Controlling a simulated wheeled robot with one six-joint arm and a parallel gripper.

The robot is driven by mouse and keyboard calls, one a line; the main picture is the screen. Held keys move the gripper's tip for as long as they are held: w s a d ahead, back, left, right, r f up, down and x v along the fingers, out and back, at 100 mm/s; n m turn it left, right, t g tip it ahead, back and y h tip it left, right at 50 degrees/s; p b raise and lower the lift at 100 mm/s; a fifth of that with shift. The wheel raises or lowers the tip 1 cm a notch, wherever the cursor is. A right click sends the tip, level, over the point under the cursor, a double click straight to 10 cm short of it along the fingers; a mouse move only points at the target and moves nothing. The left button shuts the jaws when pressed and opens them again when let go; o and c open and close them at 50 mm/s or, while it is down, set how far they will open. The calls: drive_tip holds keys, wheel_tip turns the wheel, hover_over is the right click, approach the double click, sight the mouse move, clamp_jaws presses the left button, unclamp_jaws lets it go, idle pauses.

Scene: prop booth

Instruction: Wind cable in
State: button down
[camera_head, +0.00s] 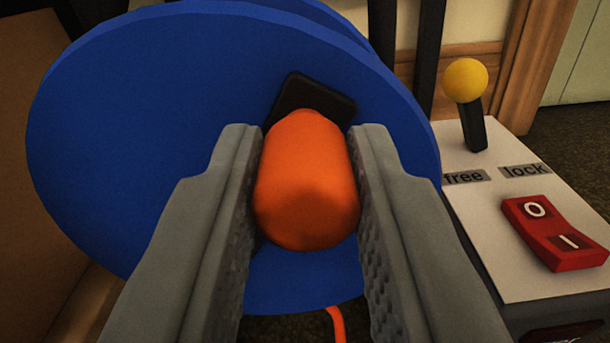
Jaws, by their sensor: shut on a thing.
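A large blue reel (130,130) fills the left and middle of the view, its round flange facing me. A black crank piece (312,98) sits on the flange. An orange handle (305,185) sticks out toward me from it. My gripper (308,180) is shut on the orange handle, one grey finger on each side. An orange cable (336,325) shows below the reel at the bottom edge. The rest of the cable is hidden.
At right a white-topped box (490,230) carries a yellow-knobbed lever (466,82), labels "free" and "lock", and a red rocker switch (556,233) marked O and I. The lever leans toward the "free" side. A brown panel (40,200) stands at left.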

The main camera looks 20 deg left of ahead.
drive_tip(key=shift+w+d+f+m, duration=0.15)
drive_tip(key=shift+d+f+m, duration=0.3)
drive_tip(key=shift+m, duration=0.5)
drive_tip(key=shift+w+d+f+m, duration=0.1)
drive_tip(key=shift+d+f+m, duration=0.25)
drive_tip(key=shift+m, duration=0.6)
drive_tip(key=c, duration=1.2)
unclamp_jaws()
drive_tip(key=shift+s, duration=0.1)
drive_tip(key=v, duration=1.7)
drive_tip(key=shift+s, duration=0.15)
